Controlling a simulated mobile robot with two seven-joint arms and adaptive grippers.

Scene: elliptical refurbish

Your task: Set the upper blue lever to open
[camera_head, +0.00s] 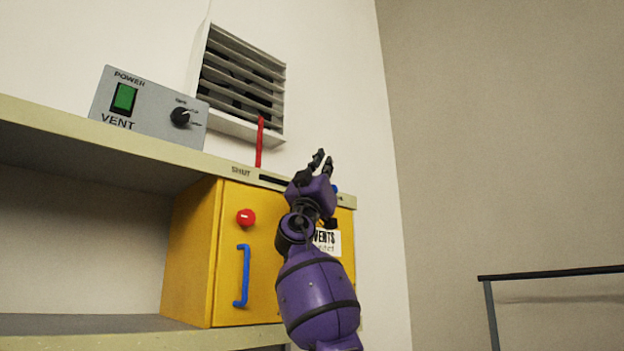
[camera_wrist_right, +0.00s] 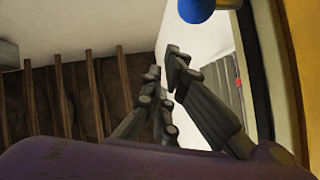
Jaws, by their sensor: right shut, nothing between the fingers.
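A small blue piece (camera_head: 335,188), likely the knob of the upper blue lever, peeks out just right of my right gripper at the shelf edge; the rest is hidden behind the gripper. In the right wrist view a round blue knob (camera_wrist_right: 196,8) shows at the top, apart from the fingers. My right gripper (camera_head: 323,160) is shut and empty, fingers pointing up, in front of the slot on the shelf edge. Its fingers also show in the right wrist view (camera_wrist_right: 163,72). My left gripper is not in view.
A red lever (camera_head: 259,142) stands upright by the label SHUT. A yellow cabinet (camera_head: 192,250) with a red knob (camera_head: 246,217) and a blue handle (camera_head: 242,277) is below. A grey VENT box (camera_head: 150,120) and a wall vent (camera_head: 242,85) are above. Free room lies right.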

